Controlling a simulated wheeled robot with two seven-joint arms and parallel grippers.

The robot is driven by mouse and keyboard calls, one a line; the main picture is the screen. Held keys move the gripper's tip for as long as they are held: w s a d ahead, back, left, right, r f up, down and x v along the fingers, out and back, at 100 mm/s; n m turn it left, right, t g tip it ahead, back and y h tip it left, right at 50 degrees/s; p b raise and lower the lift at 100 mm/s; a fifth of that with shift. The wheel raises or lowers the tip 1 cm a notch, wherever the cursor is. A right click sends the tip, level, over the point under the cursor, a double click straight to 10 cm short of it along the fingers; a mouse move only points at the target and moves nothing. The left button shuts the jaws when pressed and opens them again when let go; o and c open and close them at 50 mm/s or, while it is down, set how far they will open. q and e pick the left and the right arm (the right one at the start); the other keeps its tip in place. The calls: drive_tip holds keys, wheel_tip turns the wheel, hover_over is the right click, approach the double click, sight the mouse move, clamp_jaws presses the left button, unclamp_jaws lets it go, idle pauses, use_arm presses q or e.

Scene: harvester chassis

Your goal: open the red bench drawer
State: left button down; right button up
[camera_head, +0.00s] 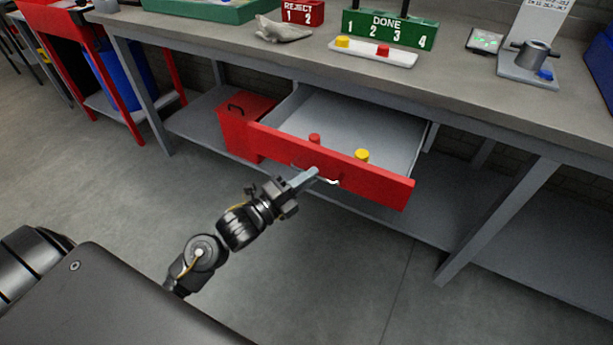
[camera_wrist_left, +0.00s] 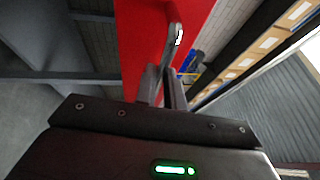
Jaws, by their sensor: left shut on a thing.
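The red bench drawer (camera_head: 375,181) is pulled out from under the grey workbench in the head view, and its grey inside shows. A red piece (camera_head: 314,138) and a yellow piece (camera_head: 362,155) are in it, close behind the red front. My left gripper (camera_head: 312,174) is at the pale handle (camera_head: 333,181) on the drawer front and is shut on it. In the left wrist view the fingers (camera_wrist_left: 163,88) close around the metal handle (camera_wrist_left: 176,38) against the red front (camera_wrist_left: 140,45). The right gripper is not in view.
A red box (camera_head: 238,122) with a black handle stands on the lower shelf left of the drawer. The bench top (camera_head: 455,80) carries a white tray (camera_head: 372,52), a green DONE block (camera_head: 390,29) and a grey fixture (camera_head: 527,68). A bench leg (camera_head: 497,220) stands at right. The floor before the drawer is clear.

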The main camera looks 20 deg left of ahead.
use_arm(q)
drive_tip(key=c, duration=1.5)
unclamp_jaws()
drive_tip(key=v, duration=1.1)
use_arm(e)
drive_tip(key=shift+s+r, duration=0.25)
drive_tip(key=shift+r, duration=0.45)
use_arm(q)
drive_tip(key=shift+w, duration=0.1)
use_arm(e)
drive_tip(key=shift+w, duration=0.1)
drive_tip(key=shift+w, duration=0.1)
